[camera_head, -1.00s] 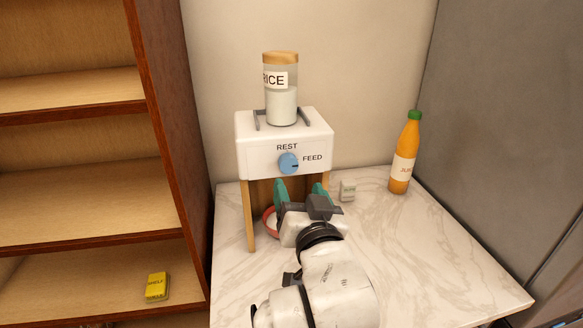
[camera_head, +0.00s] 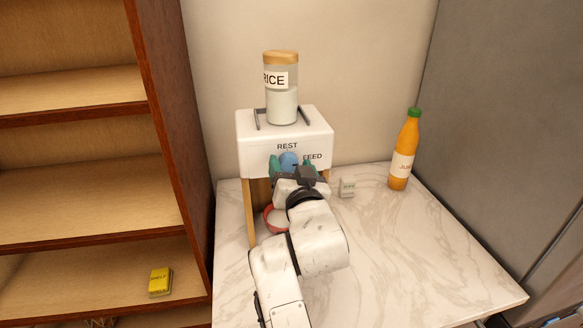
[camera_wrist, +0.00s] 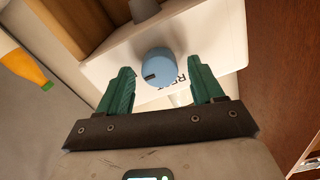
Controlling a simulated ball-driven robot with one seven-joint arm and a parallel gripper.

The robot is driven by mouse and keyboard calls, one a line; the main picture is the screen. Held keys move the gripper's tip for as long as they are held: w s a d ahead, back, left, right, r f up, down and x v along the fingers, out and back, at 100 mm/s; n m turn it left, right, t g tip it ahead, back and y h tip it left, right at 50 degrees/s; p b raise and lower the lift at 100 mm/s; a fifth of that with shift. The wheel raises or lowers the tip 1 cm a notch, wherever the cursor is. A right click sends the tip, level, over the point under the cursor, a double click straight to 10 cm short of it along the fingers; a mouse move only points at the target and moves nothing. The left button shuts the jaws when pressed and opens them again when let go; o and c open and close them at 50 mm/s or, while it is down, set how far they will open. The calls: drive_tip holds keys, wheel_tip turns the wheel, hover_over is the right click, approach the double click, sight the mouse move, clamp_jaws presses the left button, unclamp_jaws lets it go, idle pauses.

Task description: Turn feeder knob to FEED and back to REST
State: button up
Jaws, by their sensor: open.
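The white feeder (camera_head: 250,150) stands on wooden legs with REST printed above its blue knob (camera_head: 289,159) and FEED to the knob's right. My gripper (camera_head: 291,164) is open in front of the knob, with green fingers on either side. In the wrist view my gripper (camera_wrist: 159,66) has the knob framed between its fingertips, with gaps showing on both sides. FEED is partly covered by a finger in the head view.
A jar labelled RICE (camera_head: 281,100) stands on top of the feeder. A red-rimmed bowl (camera_head: 268,222) sits beneath, partly hidden by my arm. A wooden shelf with a yellow box (camera_head: 160,282) is left.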

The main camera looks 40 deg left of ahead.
drive_tip(key=c, duration=1.1)
drive_tip(key=shift+o, duration=0.2)
drive_tip(key=shift+n, duration=0.3)
drive_tip(key=n+b, duration=0.2)
drive_tip(key=n, duration=1.2)
drive_tip(key=shift+s, duration=0.1)
drive_tip(key=shift+a+f+n, duration=0.1)
drive_tip(key=shift+f+n, duration=0.05)
drive_tip(key=shift+n, duration=1.55)
